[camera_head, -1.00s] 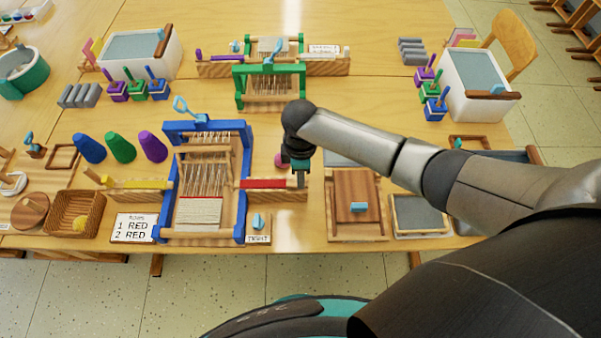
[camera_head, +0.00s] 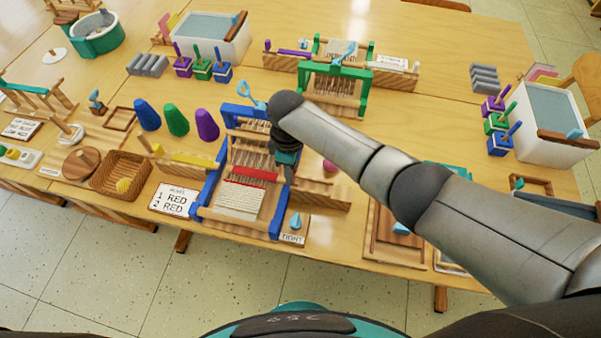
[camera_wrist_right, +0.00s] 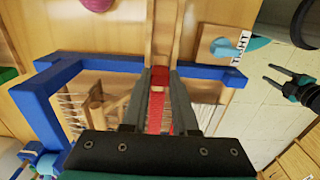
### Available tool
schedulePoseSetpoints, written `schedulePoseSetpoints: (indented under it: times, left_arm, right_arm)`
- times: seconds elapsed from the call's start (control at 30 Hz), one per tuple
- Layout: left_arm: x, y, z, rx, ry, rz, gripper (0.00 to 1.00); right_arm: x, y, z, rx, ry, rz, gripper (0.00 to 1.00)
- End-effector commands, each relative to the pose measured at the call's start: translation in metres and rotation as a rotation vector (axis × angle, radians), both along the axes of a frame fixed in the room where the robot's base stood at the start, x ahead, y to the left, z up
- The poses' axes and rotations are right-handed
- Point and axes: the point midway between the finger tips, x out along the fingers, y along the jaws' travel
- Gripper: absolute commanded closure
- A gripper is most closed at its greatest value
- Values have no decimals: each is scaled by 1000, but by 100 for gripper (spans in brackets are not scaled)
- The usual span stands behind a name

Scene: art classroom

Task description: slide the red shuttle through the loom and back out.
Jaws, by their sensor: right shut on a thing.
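The blue-framed loom (camera_head: 208,190) stands at the table's front, with pale warp threads across it. The red shuttle (camera_head: 250,173) lies across the warp, inside the loom's frame. My right gripper (camera_head: 285,172) is at the loom's right side post, shut on the shuttle's right end. In the right wrist view, the red shuttle (camera_wrist_right: 160,112) shows between the two fingers of my right gripper (camera_wrist_right: 159,78), with its far part over the warp. My left gripper (camera_wrist_right: 268,75) shows at the right edge of the right wrist view, away from the loom, its fingers apart and empty.
The wooden shuttle ledge (camera_head: 320,194) right of the loom is bare. A yellow shuttle (camera_head: 193,159) lies on the left ledge. A card (camera_head: 174,199) reads 1 RED, 2 RED. Blue, green and purple cones (camera_head: 176,121) stand left. A green-framed loom (camera_head: 335,86) stands behind.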

Motion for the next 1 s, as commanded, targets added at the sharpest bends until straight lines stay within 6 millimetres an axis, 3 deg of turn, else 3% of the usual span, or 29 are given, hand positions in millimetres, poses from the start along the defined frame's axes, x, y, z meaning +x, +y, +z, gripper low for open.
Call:
schedulePoseSetpoints:
  times: [0.2, 0.23, 0.5, 0.8, 1.0]
  left_arm:
    - [0, -1, 0, -2, 0, 0, 51]
    - [0, -1, 0, -2, 0, 0, 51]
    - [0, 2, 0, 2, 1, -2, 51]
    - [-1, 3, 2, 4, 1, -2, 51]
    - [-1, 3, 12, 4, 1, -2, 51]
  right_arm:
    - [0, 5, 1, 14, -5, 2, 100]
    - [0, 5, 1, 14, -5, 2, 71]
    - [0, 3, 1, 10, -3, 2, 43]
    - [0, 2, 4, 9, -2, 1, 43]
    - [1, 3, 31, 10, -5, 2, 43]
